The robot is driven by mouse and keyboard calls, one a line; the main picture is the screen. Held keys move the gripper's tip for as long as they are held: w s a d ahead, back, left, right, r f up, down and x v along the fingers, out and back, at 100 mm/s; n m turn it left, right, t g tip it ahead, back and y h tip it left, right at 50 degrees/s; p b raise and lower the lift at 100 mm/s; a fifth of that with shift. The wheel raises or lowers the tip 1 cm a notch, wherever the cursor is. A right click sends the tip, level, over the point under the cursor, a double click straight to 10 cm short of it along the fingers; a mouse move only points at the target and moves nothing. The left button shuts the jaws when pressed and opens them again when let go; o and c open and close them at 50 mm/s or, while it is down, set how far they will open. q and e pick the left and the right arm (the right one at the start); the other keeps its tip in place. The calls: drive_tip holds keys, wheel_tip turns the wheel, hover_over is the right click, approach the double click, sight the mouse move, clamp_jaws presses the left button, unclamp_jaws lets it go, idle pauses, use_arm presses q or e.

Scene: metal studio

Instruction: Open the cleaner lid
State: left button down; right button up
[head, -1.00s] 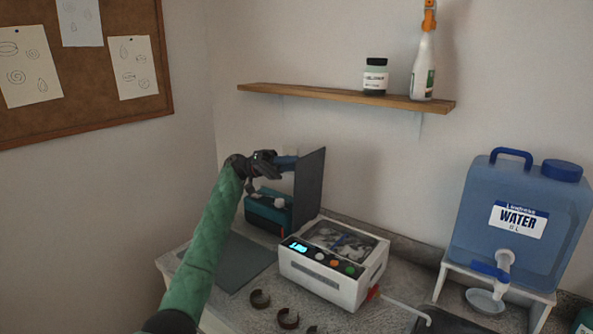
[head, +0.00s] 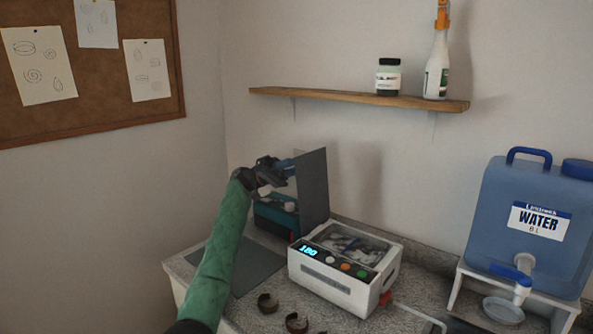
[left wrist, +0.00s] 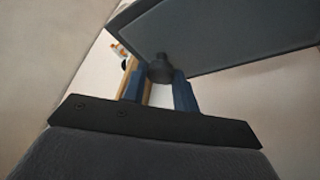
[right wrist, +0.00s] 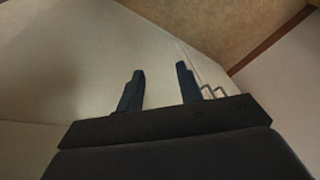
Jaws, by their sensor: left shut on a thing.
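The cleaner (head: 345,273) is a white box with a lit display and coloured buttons, on the counter in the head view. Its top shows a see-into basin. The grey lid (head: 313,190) stands about upright along the cleaner's left edge. My left gripper (head: 284,171) is at the lid's left face. In the left wrist view its blue fingers (left wrist: 160,90) are shut on the lid's dark knob (left wrist: 161,68), with the lid panel (left wrist: 225,38) beyond. My right gripper (right wrist: 159,86) shows only in the right wrist view, with its fingers apart and nothing between them.
A teal box-like device (head: 275,217) stands behind the lid, partly hidden. A grey mat (head: 245,266) lies left of the cleaner, and dark rings (head: 296,322) lie in front. A blue water container (head: 530,225) stands at right. A wooden shelf (head: 350,97) is above.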

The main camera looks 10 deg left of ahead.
drive_tip(key=shift+a+f, duration=0.1)
drive_tip(key=shift+a, duration=0.2)
drive_tip(key=shift+d, duration=0.1)
use_arm(q)
drive_tip(key=c, duration=1.1)
unclamp_jaws()
use_arm(e)
drive_tip(key=shift+w, duration=0.1)
use_arm(q)
drive_tip(key=shift+a, duration=0.1)
drive_tip(key=shift+b+v, duration=1.35)
drive_tip(key=shift+v, duration=2.55)
use_arm(e)
drive_tip(key=shift+t+y, duration=0.5)
drive_tip(key=shift+w+a+f, duration=0.3)
drive_tip(key=shift+a+f, duration=0.55)
drive_tip(key=shift+f, duration=0.2)
drive_tip(key=shift+w+a+f, duration=0.25)
drive_tip(key=shift+a+f, duration=0.6)
drive_tip(key=shift+f, duration=0.2)
use_arm(q)
drive_tip(key=shift+f, duration=0.1)
